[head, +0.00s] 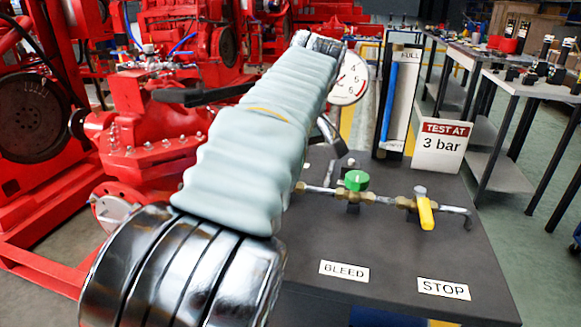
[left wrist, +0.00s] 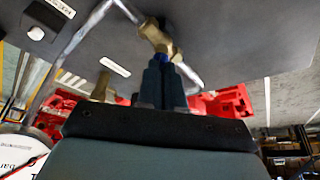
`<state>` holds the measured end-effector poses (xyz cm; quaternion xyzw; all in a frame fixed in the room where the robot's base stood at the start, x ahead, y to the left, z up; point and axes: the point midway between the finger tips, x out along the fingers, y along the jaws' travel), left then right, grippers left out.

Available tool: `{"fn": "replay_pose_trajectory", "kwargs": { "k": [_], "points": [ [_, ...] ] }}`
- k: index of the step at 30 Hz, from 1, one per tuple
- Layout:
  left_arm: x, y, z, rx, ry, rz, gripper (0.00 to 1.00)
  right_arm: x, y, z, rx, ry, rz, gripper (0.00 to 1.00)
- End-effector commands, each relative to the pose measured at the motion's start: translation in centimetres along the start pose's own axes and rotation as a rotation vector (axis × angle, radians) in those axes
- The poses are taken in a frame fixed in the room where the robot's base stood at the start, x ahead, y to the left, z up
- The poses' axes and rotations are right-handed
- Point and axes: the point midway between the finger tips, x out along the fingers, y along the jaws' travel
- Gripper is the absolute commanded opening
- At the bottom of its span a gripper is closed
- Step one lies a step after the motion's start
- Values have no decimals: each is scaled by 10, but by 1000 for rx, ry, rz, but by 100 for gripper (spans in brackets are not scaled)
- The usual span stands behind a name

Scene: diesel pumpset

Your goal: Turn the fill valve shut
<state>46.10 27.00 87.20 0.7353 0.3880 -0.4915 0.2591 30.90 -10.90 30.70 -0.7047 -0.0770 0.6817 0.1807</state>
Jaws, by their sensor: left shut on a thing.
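My left arm crosses the head view from the lower left and hides its own gripper and the bench behind it. In the left wrist view my left gripper (left wrist: 165,82) is shut at a brass valve body (left wrist: 155,36) on a silver pipe. I take this to be the fill valve. Its handle is mostly hidden between the dark blue fingers, so I cannot tell how far it is turned. No label naming it is readable. My right gripper is in neither view.
On the dark bench (head: 420,260) to the right are a green-knobbed valve (head: 357,181) and a yellow lever valve (head: 425,210). A round gauge (head: 350,80), a level tube (head: 390,95) and a "TEST AT 3 bar" sign (head: 441,145) stand behind. Red pump machinery (head: 150,140) is at left.

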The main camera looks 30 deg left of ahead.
Motion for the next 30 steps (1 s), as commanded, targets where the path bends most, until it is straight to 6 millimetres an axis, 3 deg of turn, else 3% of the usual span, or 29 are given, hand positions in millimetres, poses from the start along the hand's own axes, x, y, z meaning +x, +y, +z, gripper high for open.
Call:
{"fn": "replay_pose_trajectory", "kwargs": {
  "k": [15, 30],
  "points": [
    [4, -4, 0, 436, 2, 187, 0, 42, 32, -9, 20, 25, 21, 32],
    [2, -7, -2, 668, 1, 279, 0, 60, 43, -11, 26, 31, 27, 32]
  ]
}}
